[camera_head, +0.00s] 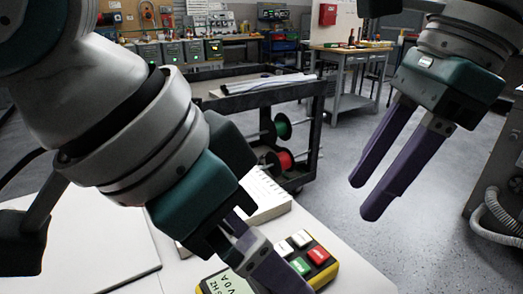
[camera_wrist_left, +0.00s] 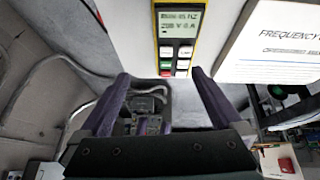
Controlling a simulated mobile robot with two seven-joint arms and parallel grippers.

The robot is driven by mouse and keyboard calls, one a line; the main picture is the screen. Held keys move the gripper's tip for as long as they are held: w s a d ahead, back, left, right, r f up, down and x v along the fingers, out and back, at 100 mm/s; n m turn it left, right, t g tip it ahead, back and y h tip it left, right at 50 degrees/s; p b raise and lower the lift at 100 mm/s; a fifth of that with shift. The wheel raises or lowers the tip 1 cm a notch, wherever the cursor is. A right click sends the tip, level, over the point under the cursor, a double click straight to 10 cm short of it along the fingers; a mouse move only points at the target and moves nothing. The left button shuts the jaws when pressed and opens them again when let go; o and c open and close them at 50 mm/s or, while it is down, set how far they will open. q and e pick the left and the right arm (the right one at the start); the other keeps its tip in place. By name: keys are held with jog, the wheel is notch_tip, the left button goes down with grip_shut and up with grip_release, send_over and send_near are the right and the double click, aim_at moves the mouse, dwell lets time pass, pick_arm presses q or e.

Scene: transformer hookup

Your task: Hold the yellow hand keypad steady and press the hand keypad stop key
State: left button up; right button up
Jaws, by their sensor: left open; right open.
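The yellow-edged hand keypad (camera_head: 232,284) lies on the white table at the bottom of the head view. Its red key (camera_head: 318,255), green key (camera_head: 300,265) and two white keys show. In the left wrist view the keypad (camera_wrist_left: 180,24) has a lit display above its keys. My left gripper (camera_head: 266,268) is low over the keypad and hides part of it in the head view. Its fingers (camera_wrist_left: 162,90) are open and empty in the wrist view, with the keys above the gap between them. My right gripper (camera_head: 365,194) is open and empty, away from the keypad, to its upper right.
A white operating manual (camera_wrist_left: 285,45) lies beside the keypad; it also shows behind my left gripper in the head view (camera_head: 264,203). A dark cart (camera_head: 308,120) with red and green spools stands behind the table. Open floor lies under my right gripper.

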aim_at(318, 255)
pick_arm(q)
jog(key=shift+w+a+r+m+y, duration=0.3)
jog(key=shift+w+a+r+y, duration=0.15)
jog(key=shift+w+a, duration=0.3)
jog(key=shift+a, duration=0.1)
jog(key=shift+w, duration=0.1)
jog(key=x, duration=0.9)
jog(key=shift+f, duration=0.35)
jog(key=shift+c, duration=0.2)
jog(key=c, duration=1.5)
pick_arm(e)
grip_shut()
